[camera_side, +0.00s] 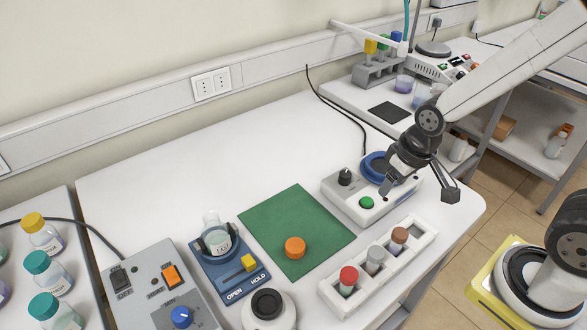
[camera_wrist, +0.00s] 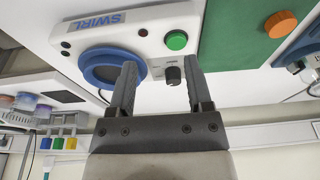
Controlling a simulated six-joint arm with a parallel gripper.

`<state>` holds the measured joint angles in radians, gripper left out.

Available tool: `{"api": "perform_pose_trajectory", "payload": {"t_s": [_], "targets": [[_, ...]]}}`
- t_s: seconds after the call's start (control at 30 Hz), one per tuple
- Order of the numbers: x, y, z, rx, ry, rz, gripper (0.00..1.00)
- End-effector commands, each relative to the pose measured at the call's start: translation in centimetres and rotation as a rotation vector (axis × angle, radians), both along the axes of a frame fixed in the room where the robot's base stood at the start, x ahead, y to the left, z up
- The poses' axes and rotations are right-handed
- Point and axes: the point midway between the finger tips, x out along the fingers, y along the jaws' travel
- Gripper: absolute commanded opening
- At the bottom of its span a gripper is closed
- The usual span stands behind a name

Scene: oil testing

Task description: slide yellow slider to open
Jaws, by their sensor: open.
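The yellow slider (camera_side: 249,262) is a small block on a blue base (camera_side: 226,273) marked OPEN on the left and HOLD on the right. It stands at the HOLD end of its slot. A flask labelled LAB (camera_side: 219,240) sits in a dark curved holder on the same base. My gripper (camera_side: 418,190) is open and empty above the white swirl machine (camera_side: 346,205), well to the right of the slider. In the wrist view, my gripper's fingers (camera_wrist: 160,66) are apart near the blue ring and dark knob. The slider is not visible there.
An orange cap (camera_side: 295,247) rests on a green mat (camera_side: 318,220). A white rack with several vials (camera_side: 349,280) stands in front. A grey control box (camera_side: 150,290) is left of the blue base, and a round white device (camera_side: 267,308) is in front. The table's back left is clear.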

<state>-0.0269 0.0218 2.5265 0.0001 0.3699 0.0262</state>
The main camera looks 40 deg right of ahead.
Motion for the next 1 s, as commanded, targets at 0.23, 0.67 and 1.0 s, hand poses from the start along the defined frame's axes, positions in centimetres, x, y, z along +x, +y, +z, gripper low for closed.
{"api": "perform_pose_trajectory", "payload": {"t_s": [0.23,0.67,1.0], "targets": [[3.7,4.5,0.4,0.021,0.045,0.011,0.65],[8.6,19.4,0.4,0.025,0.163,0.013,0.65],[8.0,28.7,-0.1,-0.003,0.218,0.003,0.65]]}}
